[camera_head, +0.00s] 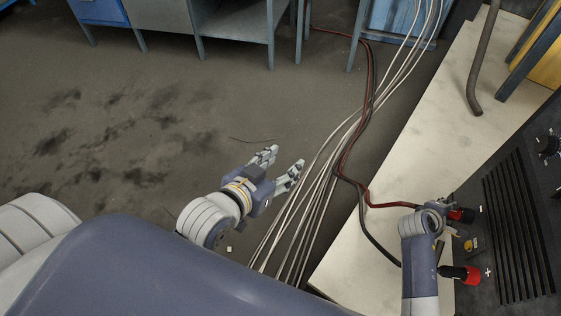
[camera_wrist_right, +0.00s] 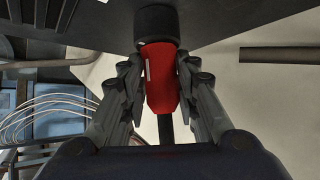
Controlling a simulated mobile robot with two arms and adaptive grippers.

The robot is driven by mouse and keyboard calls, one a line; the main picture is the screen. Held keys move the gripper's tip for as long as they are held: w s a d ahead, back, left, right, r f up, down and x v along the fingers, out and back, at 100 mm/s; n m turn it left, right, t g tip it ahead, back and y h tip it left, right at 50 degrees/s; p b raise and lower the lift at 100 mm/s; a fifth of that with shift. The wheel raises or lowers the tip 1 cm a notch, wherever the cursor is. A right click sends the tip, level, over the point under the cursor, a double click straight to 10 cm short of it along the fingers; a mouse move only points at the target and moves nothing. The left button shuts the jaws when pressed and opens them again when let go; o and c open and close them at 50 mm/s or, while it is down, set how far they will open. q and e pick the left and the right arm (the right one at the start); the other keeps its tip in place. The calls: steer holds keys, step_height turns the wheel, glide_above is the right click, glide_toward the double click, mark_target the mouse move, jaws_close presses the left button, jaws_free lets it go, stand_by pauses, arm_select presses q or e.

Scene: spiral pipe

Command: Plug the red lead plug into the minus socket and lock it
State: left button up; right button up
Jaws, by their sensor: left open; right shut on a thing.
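The red lead plug (camera_head: 455,214) is at the upper black socket (camera_head: 468,216) on the dark panel at right. A small white mark beside that socket is too small to read. In the right wrist view the red plug (camera_wrist_right: 160,80) points straight at the black socket ring (camera_wrist_right: 156,27) and meets it; whether it is locked cannot be told. My right gripper (camera_head: 447,209) is shut on the red plug, with its fingers (camera_wrist_right: 160,88) on both sides. My left gripper (camera_head: 283,166) is open and empty above the floor.
A black plug (camera_head: 452,272) sits at the lower red socket (camera_head: 473,276), by a plus mark. The red lead (camera_head: 392,205) and several pale cables (camera_head: 322,180) run back across the floor. A bent pipe (camera_head: 476,85) lies on the pale slab (camera_head: 420,150). The floor at left is clear.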

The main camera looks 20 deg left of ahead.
arm_select(q)
steer(key=shift+s+a+f+g+y+p, duration=0.2)
steer(key=shift+s+a+f+g, duration=0.15)
steer(key=shift+s+f+g, duration=0.4)
steer(key=shift+s+a+f+g+y+p, duration=0.2)
steer(key=shift+s+a+f+g, duration=0.2)
steer(key=shift+s+f, duration=0.4)
stand_by(4.2)
